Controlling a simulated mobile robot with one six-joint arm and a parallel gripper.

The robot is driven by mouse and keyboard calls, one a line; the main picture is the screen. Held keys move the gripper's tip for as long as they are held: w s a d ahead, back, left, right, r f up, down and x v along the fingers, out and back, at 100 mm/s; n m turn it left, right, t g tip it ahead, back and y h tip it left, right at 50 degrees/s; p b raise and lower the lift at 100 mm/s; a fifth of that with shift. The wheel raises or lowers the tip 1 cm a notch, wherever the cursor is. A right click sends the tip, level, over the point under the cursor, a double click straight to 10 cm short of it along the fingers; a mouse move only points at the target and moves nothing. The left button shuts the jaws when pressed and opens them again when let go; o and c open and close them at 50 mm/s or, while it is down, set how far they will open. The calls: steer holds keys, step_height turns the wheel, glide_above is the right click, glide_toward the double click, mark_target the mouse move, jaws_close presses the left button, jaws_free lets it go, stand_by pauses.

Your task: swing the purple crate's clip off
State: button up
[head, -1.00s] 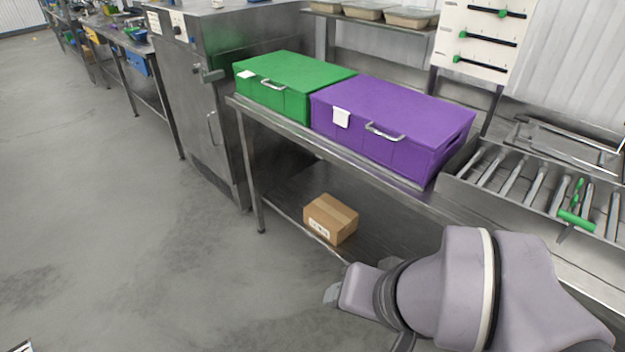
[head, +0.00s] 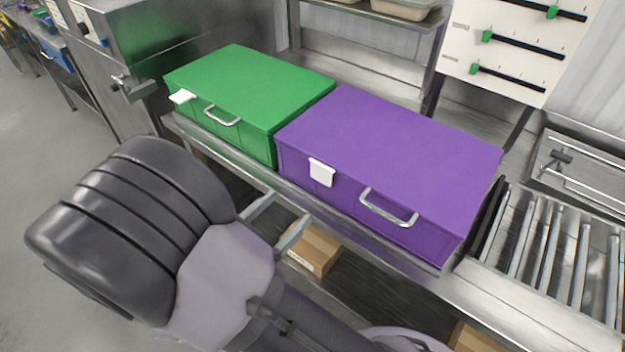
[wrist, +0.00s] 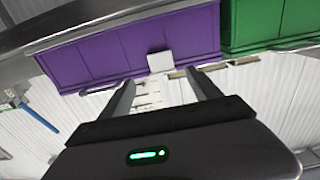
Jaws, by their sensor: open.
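The purple crate (head: 400,145) stands closed on the steel bench, and its front also shows in the wrist view (wrist: 100,55). Its white clip (head: 321,172) lies flat against the front face, left of the metal handle (head: 388,208). The clip also shows in the wrist view (wrist: 160,62), just beyond the space between my fingers. My gripper (head: 277,222) is open and empty, in front of the bench edge, below and to the left of the clip, apart from it. In the wrist view my two fingers (wrist: 163,92) point toward the crate front.
A green crate (head: 250,90) with a white clip (head: 182,97) standing out from its front sits close left of the purple one. A roller rack (head: 550,250) is at the right. Cardboard boxes (head: 314,252) lie on the lower shelf. The steel bench edge (head: 420,268) runs below the crates.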

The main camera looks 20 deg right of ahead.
mark_target(320, 176)
steer(key=b+x, duration=0.1)
steer(key=x, duration=0.9)
steer(key=shift+w, duration=0.1)
steer(key=c, duration=1.4)
